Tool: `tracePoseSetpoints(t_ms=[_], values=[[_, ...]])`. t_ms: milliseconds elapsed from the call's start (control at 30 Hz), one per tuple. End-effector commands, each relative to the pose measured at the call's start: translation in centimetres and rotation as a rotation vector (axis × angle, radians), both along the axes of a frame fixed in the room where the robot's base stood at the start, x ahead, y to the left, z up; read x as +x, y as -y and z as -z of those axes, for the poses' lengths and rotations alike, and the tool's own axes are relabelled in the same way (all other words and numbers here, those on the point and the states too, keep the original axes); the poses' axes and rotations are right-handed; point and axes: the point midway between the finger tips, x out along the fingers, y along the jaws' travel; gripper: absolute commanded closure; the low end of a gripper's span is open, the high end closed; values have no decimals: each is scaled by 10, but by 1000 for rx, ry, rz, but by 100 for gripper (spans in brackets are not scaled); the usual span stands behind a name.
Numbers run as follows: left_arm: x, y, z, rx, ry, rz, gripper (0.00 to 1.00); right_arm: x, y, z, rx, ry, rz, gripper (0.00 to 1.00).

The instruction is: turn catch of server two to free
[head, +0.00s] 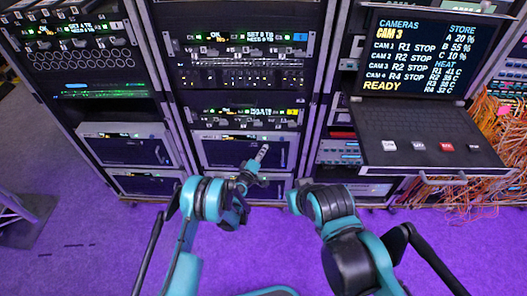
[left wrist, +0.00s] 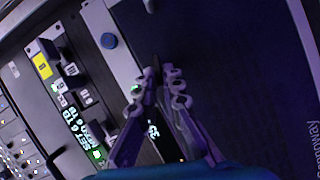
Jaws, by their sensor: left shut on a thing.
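My left gripper (head: 262,153) is in front of the dark-fronted server (head: 222,152) low in the middle rack. In the left wrist view its two jointed fingers (left wrist: 160,82) are closed together on a thin dark part at the server's front, which looks like the catch; the fingers hide most of it. Whether the catch is turned cannot be told. A small lit label (left wrist: 153,130) that looks like S2 shows between the fingers. My right arm shows at the right of the head view, but its gripper does not show.
Another server (head: 128,150) sits in the left rack. A console with a screen (head: 425,50) and a keyboard shelf (head: 430,130) juts out at the right, with orange cables (head: 500,130) beside it. The purple floor (head: 90,235) is open at the front left.

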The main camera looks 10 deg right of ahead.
Motion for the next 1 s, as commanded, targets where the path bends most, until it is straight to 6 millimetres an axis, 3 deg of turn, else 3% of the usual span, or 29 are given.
tracePoseSetpoints(t_ms=[300,867,967,1000], values=[[0,0,3,-129,-38,1,100,0,0,0,0,0,0,100],[0,0,3,-160,-47,1,100,0,0,0,0,0,0,100],[0,0,3,-159,-46,1,75,0,0,0,0,0,0,100],[0,0,3,-159,-46,1,72,0,0,0,0,0,0,100]])
